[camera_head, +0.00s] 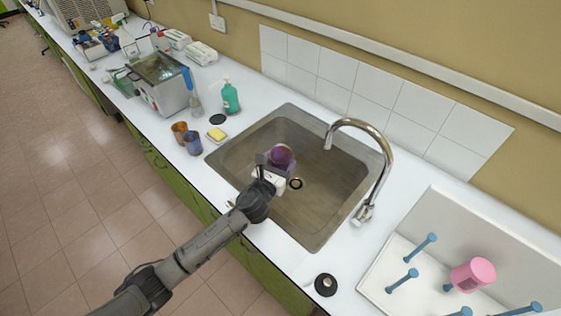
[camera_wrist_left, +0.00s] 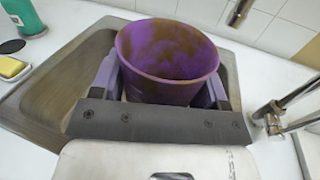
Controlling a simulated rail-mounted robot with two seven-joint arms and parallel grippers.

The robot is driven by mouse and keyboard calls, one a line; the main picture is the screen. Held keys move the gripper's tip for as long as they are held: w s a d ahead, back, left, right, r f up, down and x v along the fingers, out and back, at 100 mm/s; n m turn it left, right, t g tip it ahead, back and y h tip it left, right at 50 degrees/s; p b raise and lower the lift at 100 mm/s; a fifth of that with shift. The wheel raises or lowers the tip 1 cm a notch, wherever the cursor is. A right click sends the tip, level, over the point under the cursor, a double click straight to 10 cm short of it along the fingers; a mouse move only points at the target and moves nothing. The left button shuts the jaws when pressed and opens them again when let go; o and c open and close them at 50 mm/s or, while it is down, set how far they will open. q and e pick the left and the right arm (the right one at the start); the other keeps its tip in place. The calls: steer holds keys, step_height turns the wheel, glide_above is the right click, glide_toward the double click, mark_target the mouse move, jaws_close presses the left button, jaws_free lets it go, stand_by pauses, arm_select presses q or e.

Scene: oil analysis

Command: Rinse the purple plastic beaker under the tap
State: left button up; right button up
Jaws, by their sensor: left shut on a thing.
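The purple plastic beaker (camera_head: 281,156) is over the sink basin, left of the tap's spout in the head view. In the left wrist view the beaker (camera_wrist_left: 168,62) is upright with its mouth up, and brown stains show on its inside and outer wall. My left gripper (camera_head: 268,166) is shut on the beaker, with a finger on each side of it. The tap (camera_head: 383,150) is a curved chrome spout at the sink's right side; part of it shows in the left wrist view (camera_wrist_left: 265,110). No water stream is visible. My right gripper is not in view.
The sink (camera_head: 318,215) has a dark drain. A yellow sponge (camera_head: 217,134), brown cup (camera_head: 180,131), blue cup (camera_head: 193,143) and green soap bottle (camera_head: 230,97) stand left of it. A drying rack with blue pegs (camera_head: 403,281) and a pink beaker (camera_head: 472,274) is at right.

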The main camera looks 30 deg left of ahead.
arm_select(q)
steer(key=shift+w+a+f, duration=0.25)
steer(key=shift+w+f, duration=0.05)
steer(key=shift+f, duration=0.2)
steer(key=shift+w+a+f, duration=0.25)
steer(key=shift+w+f, duration=0.05)
steer(key=shift+f, duration=0.2)
steer(key=shift+w+f, duration=0.3)
steer(key=shift+f, duration=0.15)
steer(key=w+d+f+b, duration=0.2)
steer(key=w+d+b, duration=0.6)
steer(key=w+b, duration=0.1)
steer(key=shift+w+d+f+b, duration=0.15)
steer(key=shift+w+f+b, duration=0.15)
steer(key=shift+w, duration=0.55)
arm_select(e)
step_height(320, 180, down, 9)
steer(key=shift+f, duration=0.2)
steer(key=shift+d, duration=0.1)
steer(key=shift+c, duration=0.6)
